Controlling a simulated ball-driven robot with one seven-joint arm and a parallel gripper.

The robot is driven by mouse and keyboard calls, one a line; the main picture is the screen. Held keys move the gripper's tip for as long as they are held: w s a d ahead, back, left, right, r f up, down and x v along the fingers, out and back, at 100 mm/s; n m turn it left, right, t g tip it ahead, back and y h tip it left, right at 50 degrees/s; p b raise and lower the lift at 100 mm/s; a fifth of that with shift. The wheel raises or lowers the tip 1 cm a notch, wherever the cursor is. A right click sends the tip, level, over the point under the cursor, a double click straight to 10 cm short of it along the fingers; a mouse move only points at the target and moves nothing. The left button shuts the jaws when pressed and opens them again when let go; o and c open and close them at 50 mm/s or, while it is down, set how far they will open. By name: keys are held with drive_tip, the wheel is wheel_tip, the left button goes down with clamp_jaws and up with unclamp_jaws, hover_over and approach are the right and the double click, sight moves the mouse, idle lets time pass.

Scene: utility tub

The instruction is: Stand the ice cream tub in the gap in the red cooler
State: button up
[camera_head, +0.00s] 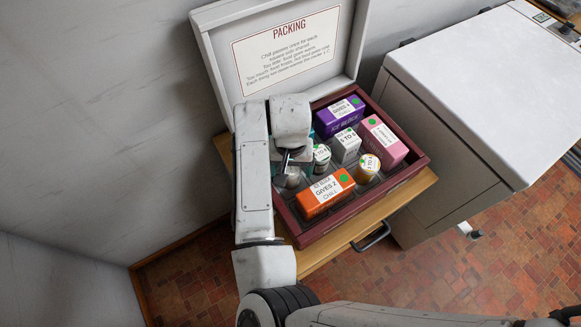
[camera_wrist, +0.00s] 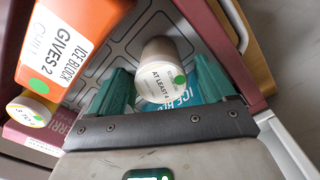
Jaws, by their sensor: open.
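In the head view the tub (camera_head: 321,154) shows beside my gripper, partly hidden by my arm. I cannot tell whether its base rests on the cooler floor.
An orange ice block box (camera_head: 325,192), a yellow-sided tub (camera_head: 368,167), a white box (camera_head: 346,146), a pink box (camera_head: 384,142) and a purple box (camera_head: 340,116) crowd the cooler. A teal box (camera_wrist: 205,91) is near the tub. The pale lid (camera_head: 225,65) stands open behind.

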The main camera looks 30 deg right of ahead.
wheel_tip(320, 180, up, 12)
drive_tip(key=shift+b, duration=0.45)
drive_tip(key=shift+r, duration=0.1)
idle(1.1)
